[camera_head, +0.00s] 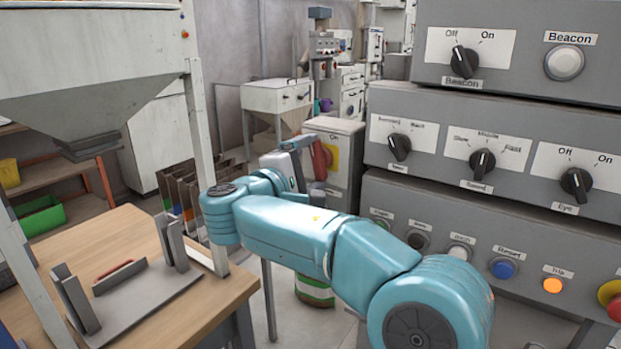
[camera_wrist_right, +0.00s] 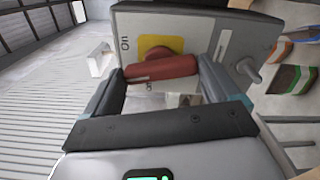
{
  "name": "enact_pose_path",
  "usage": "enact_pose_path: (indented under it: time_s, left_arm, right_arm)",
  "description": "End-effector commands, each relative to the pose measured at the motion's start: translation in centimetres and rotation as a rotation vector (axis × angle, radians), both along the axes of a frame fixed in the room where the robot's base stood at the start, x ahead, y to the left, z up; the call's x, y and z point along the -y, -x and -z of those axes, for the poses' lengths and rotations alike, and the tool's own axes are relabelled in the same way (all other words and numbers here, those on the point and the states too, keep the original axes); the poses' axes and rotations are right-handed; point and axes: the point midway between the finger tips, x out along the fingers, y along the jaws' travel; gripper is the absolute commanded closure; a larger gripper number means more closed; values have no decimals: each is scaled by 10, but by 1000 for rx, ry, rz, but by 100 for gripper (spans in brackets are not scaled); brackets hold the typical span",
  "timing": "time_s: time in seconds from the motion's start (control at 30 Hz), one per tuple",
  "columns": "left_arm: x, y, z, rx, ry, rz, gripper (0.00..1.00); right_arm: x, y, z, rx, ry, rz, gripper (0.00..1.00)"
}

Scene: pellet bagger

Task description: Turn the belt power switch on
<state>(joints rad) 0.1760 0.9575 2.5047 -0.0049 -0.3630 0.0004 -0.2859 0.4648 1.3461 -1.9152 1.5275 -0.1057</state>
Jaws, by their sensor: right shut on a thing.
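The belt power switch is a red handle (camera_wrist_right: 160,68) on a yellow plate (camera_wrist_right: 158,45), set on the face of a grey box (camera_wrist_right: 195,25). In the head view the red handle (camera_head: 320,158) is partly hidden behind my right gripper (camera_head: 308,158). In the wrist view the right gripper (camera_wrist_right: 160,75) is shut on the handle, which lies crosswise between the fingertips. An "On" label shows at the plate's left there, and another label is partly hidden below the handle. I cannot tell which mark the handle points to. My left gripper is not in view.
A grey control panel (camera_head: 470,115) with knobs and buttons stands close on the right; its Trip button (camera_head: 552,286) glows orange. A wooden table (camera_head: 215,290) with a grey fixture (camera_head: 150,290) is at the left. A hopper (camera_head: 80,60) hangs above it.

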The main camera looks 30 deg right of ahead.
Motion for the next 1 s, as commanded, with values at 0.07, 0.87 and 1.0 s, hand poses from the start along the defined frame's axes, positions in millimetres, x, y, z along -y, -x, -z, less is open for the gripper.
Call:
enact_pose_path:
  time_s: [0.07,0.87,1.0]
  left_arm:
    - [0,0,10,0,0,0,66]
    - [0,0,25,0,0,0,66]
    - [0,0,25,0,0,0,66]
  right_arm:
    - [-1,0,5,49,-23,-2,41]
    - [-1,0,1,231,-100,0,41]
    - [-1,0,1,231,-100,0,41]
